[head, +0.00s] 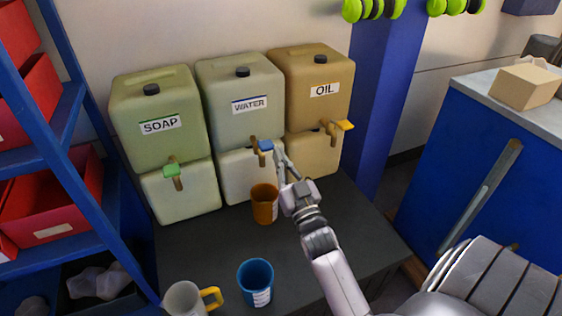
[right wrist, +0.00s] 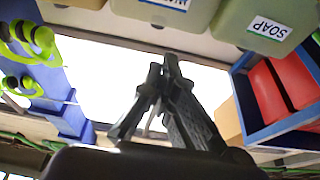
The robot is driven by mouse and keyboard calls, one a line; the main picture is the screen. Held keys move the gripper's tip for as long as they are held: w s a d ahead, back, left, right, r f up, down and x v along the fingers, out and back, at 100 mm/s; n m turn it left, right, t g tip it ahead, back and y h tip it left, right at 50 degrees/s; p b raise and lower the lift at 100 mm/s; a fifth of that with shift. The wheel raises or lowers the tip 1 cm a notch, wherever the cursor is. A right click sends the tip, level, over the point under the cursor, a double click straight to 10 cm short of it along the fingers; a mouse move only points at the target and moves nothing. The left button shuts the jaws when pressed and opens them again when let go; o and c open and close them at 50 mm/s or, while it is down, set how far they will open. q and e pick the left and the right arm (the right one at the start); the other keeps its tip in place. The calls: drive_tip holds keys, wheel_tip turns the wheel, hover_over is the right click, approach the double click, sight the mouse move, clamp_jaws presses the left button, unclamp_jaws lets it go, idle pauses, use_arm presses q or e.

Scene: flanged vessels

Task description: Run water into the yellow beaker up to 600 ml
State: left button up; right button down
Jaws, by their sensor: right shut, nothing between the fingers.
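The amber-yellow beaker (head: 264,204) stands upright on the dark table below the tap of the WATER container (head: 243,98). A pale label shows on its right side; its fill level cannot be read. The water tap has a blue handle (head: 265,146). My right gripper (head: 279,154) is shut and empty, its fingertips close beside the blue handle on the right; whether they touch it I cannot tell. The right wrist view shows the fingers together (right wrist: 165,66). I cannot make out a water stream. My left gripper is not in view.
The SOAP container (head: 152,105) with a green tap stands left, the OIL container (head: 318,75) with a yellow tap right. A blue beaker (head: 256,284) and a clear mug with yellow handle (head: 184,300) stand at the table's front. A blue shelf (head: 70,165) borders the left.

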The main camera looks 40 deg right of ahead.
wheel_tip(320, 180, up, 2)
drive_tip(key=b, duration=0.1)
hover_over(266, 146)
drive_tip(key=s, duration=0.3)
drive_tip(key=shift+s+a+f+b, duration=0.1)
drive_tip(key=shift+a+f+b, duration=0.05)
drive_tip(key=shift+f+b, duration=0.5)
drive_tip(key=shift+s+a+f+b, duration=0.15)
drive_tip(key=shift+f+b, duration=0.4)
drive_tip(key=shift+f, duration=0.05)
drive_tip(key=shift+s+a+f+b, duration=0.1)
drive_tip(key=shift+a+f+b, duration=0.05)
drive_tip(key=shift+f+b, duration=0.5)
